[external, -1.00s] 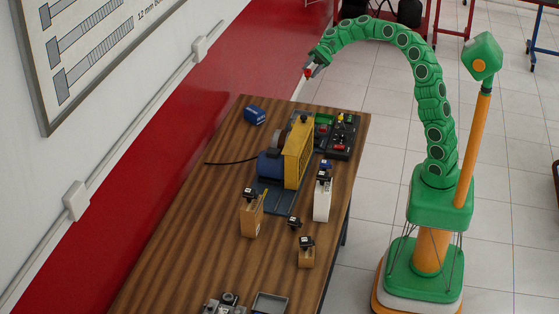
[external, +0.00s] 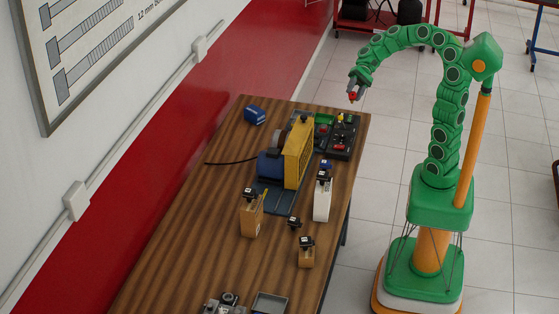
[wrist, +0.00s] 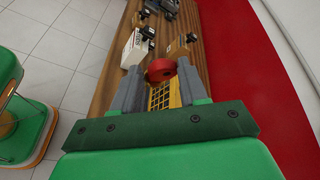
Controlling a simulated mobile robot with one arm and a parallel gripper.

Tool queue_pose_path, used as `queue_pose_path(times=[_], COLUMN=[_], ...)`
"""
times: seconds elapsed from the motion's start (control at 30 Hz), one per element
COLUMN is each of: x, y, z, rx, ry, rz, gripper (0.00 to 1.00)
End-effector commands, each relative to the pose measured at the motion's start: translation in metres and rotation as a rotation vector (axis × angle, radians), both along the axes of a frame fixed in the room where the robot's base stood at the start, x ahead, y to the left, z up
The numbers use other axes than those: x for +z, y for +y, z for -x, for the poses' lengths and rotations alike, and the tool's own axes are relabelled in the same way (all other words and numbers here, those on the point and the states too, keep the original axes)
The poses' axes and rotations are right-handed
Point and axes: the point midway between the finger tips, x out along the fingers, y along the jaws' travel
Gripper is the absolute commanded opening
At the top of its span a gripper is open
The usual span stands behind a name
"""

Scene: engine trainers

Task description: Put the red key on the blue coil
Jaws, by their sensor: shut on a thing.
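The red key (external: 351,96) is a small red piece at the tip of my gripper (external: 354,91), held in the air above the far right end of the table. In the wrist view, my gripper (wrist: 160,82) is shut on the red key (wrist: 160,70), whose rounded red end shows between the two grey fingers. I cannot tell which of these is the blue coil. My gripper is apart from both.
The wooden table (external: 180,240) carries a yellow and blue machine (external: 297,150), a black board with coloured parts (external: 340,140), a white block (external: 322,200) and wooden blocks (external: 250,215). A red and white wall (external: 230,80) runs along its left side.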

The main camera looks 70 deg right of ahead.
Motion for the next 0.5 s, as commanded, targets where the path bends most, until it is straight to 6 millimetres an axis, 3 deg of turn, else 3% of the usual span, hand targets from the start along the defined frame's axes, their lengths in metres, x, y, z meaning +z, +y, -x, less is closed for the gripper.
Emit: queue_pose_path(times=[0.5], x=[-0.011], y=[0.031], z=[0.053], rx=[0.054], ry=[-0.002], rz=[0.001], gripper=[0.14])
